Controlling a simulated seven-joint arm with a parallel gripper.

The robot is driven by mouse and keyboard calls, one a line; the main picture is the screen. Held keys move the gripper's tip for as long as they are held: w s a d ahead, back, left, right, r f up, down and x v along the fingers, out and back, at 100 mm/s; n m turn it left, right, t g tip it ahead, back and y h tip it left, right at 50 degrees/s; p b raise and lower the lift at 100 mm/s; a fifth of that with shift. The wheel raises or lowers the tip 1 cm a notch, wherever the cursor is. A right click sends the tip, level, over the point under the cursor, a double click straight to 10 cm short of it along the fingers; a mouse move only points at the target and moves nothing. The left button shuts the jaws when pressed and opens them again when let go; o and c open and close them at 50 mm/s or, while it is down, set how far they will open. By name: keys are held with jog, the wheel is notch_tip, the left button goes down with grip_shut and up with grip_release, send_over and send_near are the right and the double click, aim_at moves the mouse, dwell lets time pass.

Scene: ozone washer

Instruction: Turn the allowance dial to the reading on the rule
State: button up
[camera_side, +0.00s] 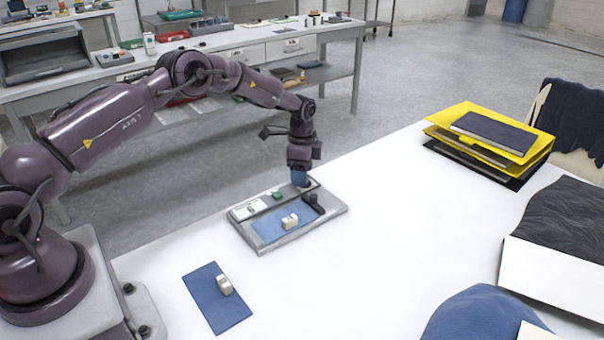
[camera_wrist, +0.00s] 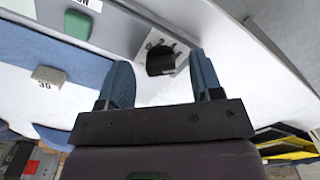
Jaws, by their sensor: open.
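The allowance dial, a black knob (camera_wrist: 160,62), sits on a pale plate with several printed numbers, among them 0 and 2. In the side view a dark knob (camera_side: 310,200) shows at the right end of a grey fixture (camera_side: 318,219). My gripper (camera_wrist: 160,60) is open and empty, its blue fingers to the left and right of the knob in the wrist view, with gaps showing. In the side view my gripper (camera_side: 300,180) points down over the fixture's far right part. I cannot make out the rule or its reading, nor the knob's setting.
The fixture holds a blue panel (camera_side: 268,229) with a pale block (camera_side: 290,221), a green button (camera_side: 277,195) and a white card (camera_side: 248,209). The block (camera_wrist: 48,77) reads roughly 30. A blue mat (camera_side: 215,310) with another block lies in front.

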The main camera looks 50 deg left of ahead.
aim_at(298, 189)
notch_tip(298, 189, up, 12)
dwell(0.4)
jog(key=s+d+r+n+t, duration=0.2)
jog(key=s+r, duration=0.4)
jog(key=s, duration=0.5)
jog(key=s+d+r+n+t, duration=0.1)
jog(key=s+d+r+n, duration=0.3)
jog(key=s, duration=0.8)
jog(key=s+d+r+n+t, duration=0.2)
jog(key=s+d+r+n, duration=0.2)
jog(key=s+d+r, duration=0.3)
jog(key=s+r, duration=0.2)
jog(key=s, duration=0.2)
jog(key=shift+s+t, duration=0.3)
dwell(1.5)
